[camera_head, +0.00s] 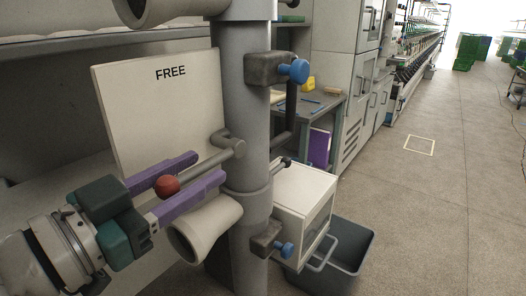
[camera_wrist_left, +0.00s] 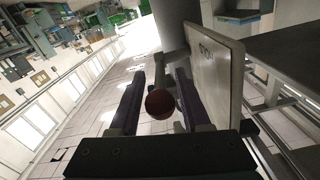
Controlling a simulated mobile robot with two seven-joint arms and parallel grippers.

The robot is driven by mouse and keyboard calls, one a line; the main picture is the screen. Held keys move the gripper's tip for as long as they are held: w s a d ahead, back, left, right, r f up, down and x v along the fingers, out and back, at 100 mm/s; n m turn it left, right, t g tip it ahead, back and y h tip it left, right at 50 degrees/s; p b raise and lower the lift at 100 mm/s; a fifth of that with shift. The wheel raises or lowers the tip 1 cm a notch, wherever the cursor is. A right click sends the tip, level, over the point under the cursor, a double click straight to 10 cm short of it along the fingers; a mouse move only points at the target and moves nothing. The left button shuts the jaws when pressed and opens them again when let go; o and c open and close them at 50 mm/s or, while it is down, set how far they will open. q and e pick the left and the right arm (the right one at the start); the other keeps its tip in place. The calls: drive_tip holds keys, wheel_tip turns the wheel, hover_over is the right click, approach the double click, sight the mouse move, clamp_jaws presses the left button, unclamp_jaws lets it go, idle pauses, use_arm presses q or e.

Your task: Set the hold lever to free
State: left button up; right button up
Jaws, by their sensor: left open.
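The hold lever is a grey rod (camera_head: 208,160) with a red ball knob (camera_head: 167,186), coming out from a clamp on the grey column (camera_head: 246,120). It points left and slightly down, below a pale panel (camera_head: 155,100) marked FREE. My left gripper (camera_head: 206,170) is open, with its purple fingers above and below the knob and rod. In the left wrist view the red knob (camera_wrist_left: 159,104) sits between the two dark fingers (camera_wrist_left: 155,95), with a gap on each side. My right gripper is in neither view.
Two dark clamps with blue knobs (camera_head: 296,71) are on the column. A pale tube (camera_head: 204,229) opens just below my fingers. A white box (camera_head: 303,205) and a grey bin (camera_head: 345,255) stand to the right. The floor (camera_head: 440,200) beyond is mostly clear.

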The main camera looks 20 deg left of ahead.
use_arm(q)
drive_tip(key=shift+x, duration=0.9)
clamp_jaws()
idle(0.9)
